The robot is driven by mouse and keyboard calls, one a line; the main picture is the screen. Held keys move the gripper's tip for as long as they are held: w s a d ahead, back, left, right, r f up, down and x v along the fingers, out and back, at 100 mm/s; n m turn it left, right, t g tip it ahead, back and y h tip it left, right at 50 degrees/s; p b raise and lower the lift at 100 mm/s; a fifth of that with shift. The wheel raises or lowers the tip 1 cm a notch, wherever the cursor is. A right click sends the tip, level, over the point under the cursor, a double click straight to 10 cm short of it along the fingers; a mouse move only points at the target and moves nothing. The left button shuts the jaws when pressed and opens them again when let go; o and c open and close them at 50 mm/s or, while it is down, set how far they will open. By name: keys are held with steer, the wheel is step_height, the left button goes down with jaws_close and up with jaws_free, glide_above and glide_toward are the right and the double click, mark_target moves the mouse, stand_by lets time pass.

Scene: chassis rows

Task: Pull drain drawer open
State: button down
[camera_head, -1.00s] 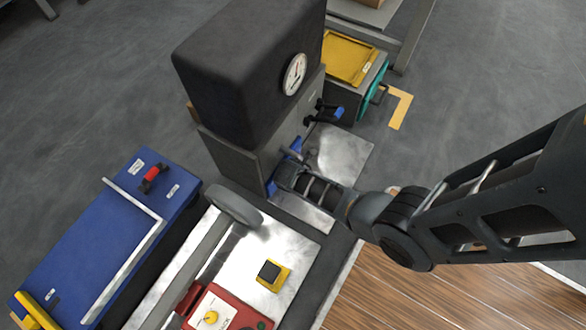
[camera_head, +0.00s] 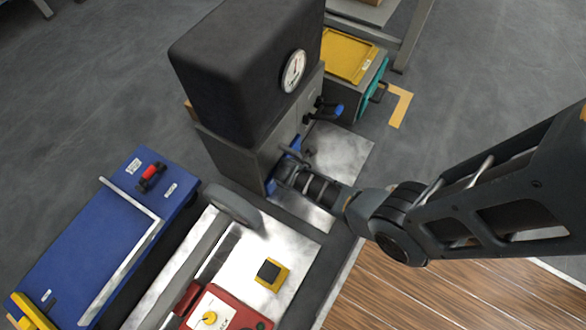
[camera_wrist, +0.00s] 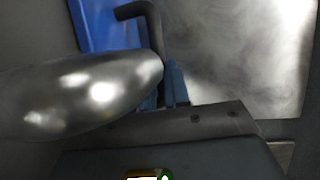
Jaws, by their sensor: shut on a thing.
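The drain drawer has a blue front (camera_head: 271,187) low on the side of the grey machine with the round gauge. Its blue face also shows at the upper left of the wrist view (camera_wrist: 95,25). A dark bent handle (camera_wrist: 146,30) stands in front of that face. My gripper (camera_head: 287,172) is at the drawer front, and in the wrist view its blue-tipped fingers (camera_wrist: 172,85) are shut at the lower end of the handle. The grip itself is partly hidden by a shiny rounded metal part (camera_wrist: 85,95). I cannot tell whether the drawer is out at all.
A bare metal plate (camera_head: 342,150) lies beside the drawer. A blue-tipped lever (camera_head: 334,110) sticks out of the machine above it. A grey wheel (camera_head: 232,205) and a red control box (camera_head: 225,312) are nearby. Wooden floor (camera_head: 440,300) is clear at the lower right.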

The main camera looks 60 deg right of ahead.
stand_by(0.4)
steer(key=s+p, duration=0.4)
steer(key=s, duration=0.6)
steer(key=shift+s+d+r+p, duration=0.1)
steer(key=shift+s+d+p, duration=0.05)
steer(key=shift+s+p, duration=0.2)
steer(key=shift+s, duration=0.45)
steer(key=c, duration=1.1)
jaws_free()
